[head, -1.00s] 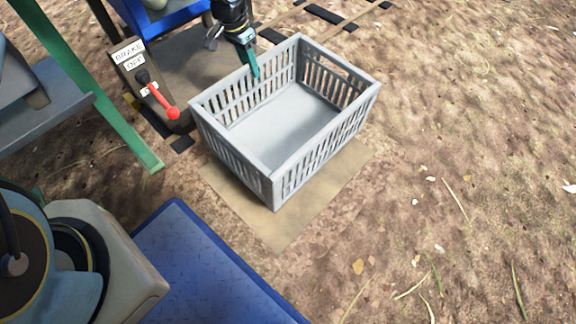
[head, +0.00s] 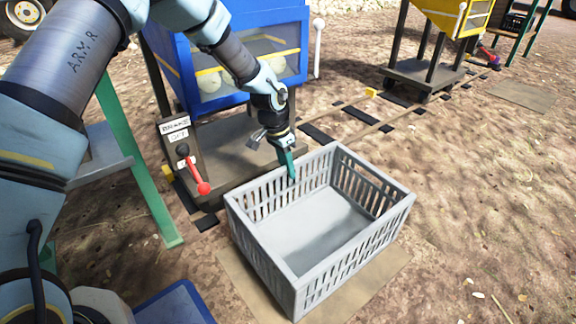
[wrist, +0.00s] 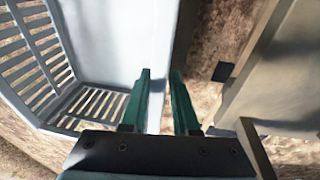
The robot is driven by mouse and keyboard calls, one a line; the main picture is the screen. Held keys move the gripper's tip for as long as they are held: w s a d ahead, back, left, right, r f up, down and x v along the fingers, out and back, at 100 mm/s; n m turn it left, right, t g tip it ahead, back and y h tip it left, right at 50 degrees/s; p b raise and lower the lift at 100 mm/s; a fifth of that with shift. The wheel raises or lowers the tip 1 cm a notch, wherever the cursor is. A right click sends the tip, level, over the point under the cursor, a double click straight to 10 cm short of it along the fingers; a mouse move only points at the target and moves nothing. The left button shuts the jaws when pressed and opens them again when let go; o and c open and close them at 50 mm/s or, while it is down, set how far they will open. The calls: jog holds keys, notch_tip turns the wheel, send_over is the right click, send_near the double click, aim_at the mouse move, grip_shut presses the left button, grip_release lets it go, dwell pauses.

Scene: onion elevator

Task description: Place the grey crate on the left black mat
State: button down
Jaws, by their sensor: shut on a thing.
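The grey crate (head: 318,258) is an open, slatted box, upright and empty, in the lower middle of the head view. It is over a tan mat (head: 388,283); I cannot tell whether it rests on it or hangs just above. My gripper (head: 291,172) points down at the crate's far-left long wall and is shut on its rim. In the wrist view the green fingers of my gripper (wrist: 164,105) straddle the wall of the crate (wrist: 110,45). I cannot make out a black mat in view.
A wheeled cart with a blue box (head: 235,65) and a red brake lever (head: 197,178) stands close behind the crate. Rails with dark sleepers (head: 362,116) run toward a yellow hopper cart (head: 455,25). Another tan patch (head: 527,95) lies far right.

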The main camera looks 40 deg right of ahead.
notch_tip(320, 180, down, 5)
jog(key=shift+r+b, duration=0.15)
jog(key=shift+b, duration=0.9)
jog(key=c, duration=0.7)
grip_release()
notch_tip(320, 180, up, 12)
jog(key=p, duration=1.1)
send_over(289, 186)
jog(key=w+a, duration=0.2)
jog(key=shift+s, duration=0.1)
